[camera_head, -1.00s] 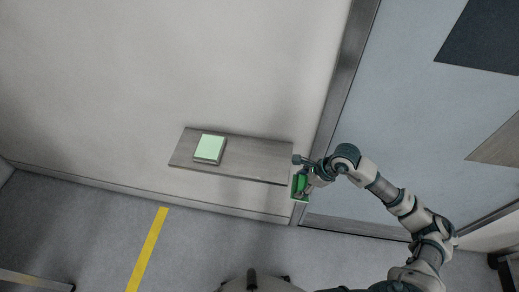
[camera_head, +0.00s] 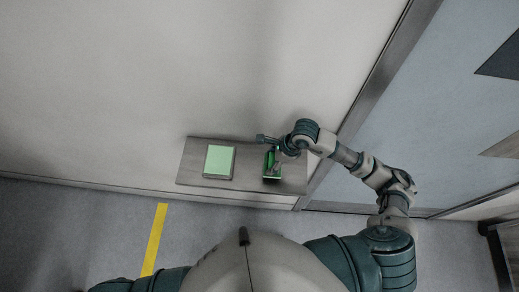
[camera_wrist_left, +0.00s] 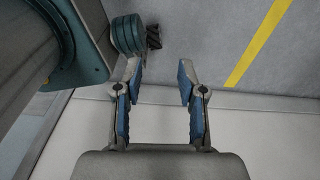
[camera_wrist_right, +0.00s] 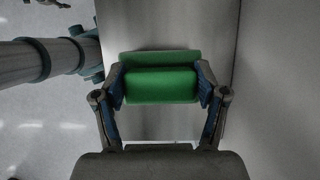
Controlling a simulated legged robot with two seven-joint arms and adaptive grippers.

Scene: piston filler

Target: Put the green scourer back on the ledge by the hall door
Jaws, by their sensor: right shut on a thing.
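The green scourer (camera_head: 268,162) is in my right gripper (camera_head: 272,158), over the right part of the grey ledge (camera_head: 252,184). In the right wrist view the bright green scourer (camera_wrist_right: 160,86) lies between the two fingers (camera_wrist_right: 162,82), which press on its ends. The ledge surface (camera_wrist_right: 165,20) shows behind it; I cannot tell whether the scourer touches it. In the left wrist view my left gripper (camera_wrist_left: 158,72) is open and empty over the floor. The left gripper does not show in the head view.
A pale green block (camera_head: 219,161) lies on the left part of the ledge, apart from the scourer. The door frame (camera_head: 385,75) and the blue-grey door (camera_head: 430,100) stand to the right. A yellow stripe (camera_head: 153,240) marks the open floor.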

